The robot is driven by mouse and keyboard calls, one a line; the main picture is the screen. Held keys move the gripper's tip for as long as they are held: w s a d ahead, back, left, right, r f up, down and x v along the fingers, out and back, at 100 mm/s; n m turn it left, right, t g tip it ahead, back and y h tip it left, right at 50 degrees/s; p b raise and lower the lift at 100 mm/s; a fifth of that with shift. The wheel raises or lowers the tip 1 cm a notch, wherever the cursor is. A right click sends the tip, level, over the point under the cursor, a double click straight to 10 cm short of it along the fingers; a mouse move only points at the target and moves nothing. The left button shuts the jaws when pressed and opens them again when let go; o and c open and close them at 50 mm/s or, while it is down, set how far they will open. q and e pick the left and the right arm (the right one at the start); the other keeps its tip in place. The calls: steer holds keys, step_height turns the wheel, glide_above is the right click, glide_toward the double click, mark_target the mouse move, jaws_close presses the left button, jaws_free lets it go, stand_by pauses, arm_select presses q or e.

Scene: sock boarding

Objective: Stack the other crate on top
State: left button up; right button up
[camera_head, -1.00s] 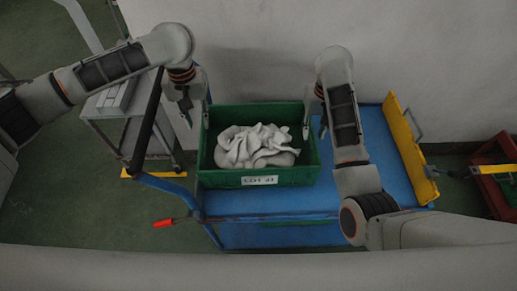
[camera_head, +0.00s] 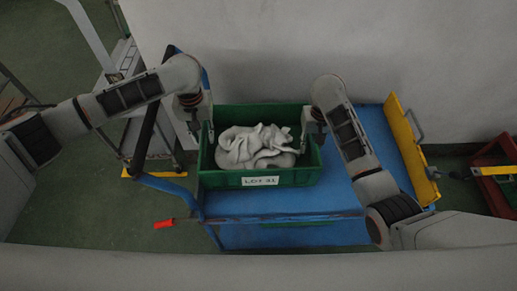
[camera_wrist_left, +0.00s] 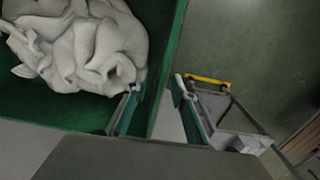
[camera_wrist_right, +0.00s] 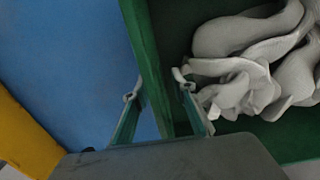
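A green crate (camera_head: 222,181) labelled "LOT 31" holds a heap of white knitted socks (camera_head: 255,147) and stands on the blue cart. My left gripper (camera_head: 202,131) is open at the crate's left wall. In the left wrist view its fingers (camera_wrist_left: 155,103) straddle that wall, one inside and one outside. My right gripper (camera_head: 312,141) is open at the right wall, and in the right wrist view its fingers (camera_wrist_right: 158,92) also stand on both sides of it. A green edge (camera_head: 300,223) shows low on the cart; I cannot tell whether it is another crate.
The blue cart (camera_head: 375,190) has bare deck right of the crate and a yellow end board (camera_head: 411,150). A red-tipped lever (camera_head: 164,223) sticks out at the front left. A red crate (camera_head: 490,160) stands on the floor at the right. A pale wall is close behind.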

arm_select(q)
jaws_close()
arm_select(e)
jaws_close()
arm_select(q)
steer(key=shift+r, duration=0.15)
arm_select(e)
steer(key=shift+r, duration=0.15)
